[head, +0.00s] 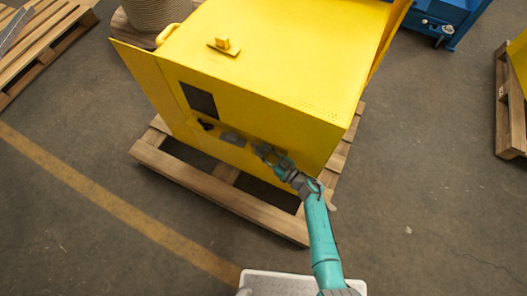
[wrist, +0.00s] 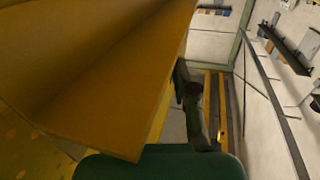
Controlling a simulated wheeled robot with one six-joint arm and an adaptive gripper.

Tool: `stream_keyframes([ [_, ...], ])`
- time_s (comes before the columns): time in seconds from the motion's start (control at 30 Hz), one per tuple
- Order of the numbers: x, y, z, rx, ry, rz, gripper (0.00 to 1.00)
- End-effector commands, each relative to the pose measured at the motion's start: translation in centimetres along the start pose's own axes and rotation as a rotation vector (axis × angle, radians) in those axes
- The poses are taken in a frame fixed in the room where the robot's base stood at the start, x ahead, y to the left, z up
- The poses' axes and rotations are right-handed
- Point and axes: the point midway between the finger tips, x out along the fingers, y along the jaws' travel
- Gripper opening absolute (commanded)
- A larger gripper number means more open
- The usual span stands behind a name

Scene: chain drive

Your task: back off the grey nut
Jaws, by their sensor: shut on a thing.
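The yellow machine housing (head: 265,60) stands on a wooden pallet. My gripper (head: 263,151) is at the lower part of its front face, right of a small grey part (head: 232,138). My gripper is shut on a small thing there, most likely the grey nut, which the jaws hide. In the wrist view a yellow panel (wrist: 90,70) fills the left side, and a dark finger of my gripper (wrist: 193,100) shows beside its edge. The nut cannot be made out in either view.
A dark opening (head: 199,100) and a black knob (head: 207,125) sit left of my gripper on the front face. The wooden pallet (head: 200,185) juts out below the housing. A blue machine (head: 450,18) stands at the back right.

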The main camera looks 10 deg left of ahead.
Motion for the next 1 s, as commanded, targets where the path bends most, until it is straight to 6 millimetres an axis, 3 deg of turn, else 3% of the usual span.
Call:
stream_keyframes([
  [0.43,-0.02,0.17,-0.08,0.001,0.000,-0.034,0.00],
  [0.47,-0.02,0.16,-0.07,0.001,0.000,-0.034,0.35],
  [0.5,-0.02,0.16,-0.07,0.001,-0.001,-0.034,0.41],
  [1.0,0.03,-0.21,0.03,0.000,0.000,0.020,0.41],
])
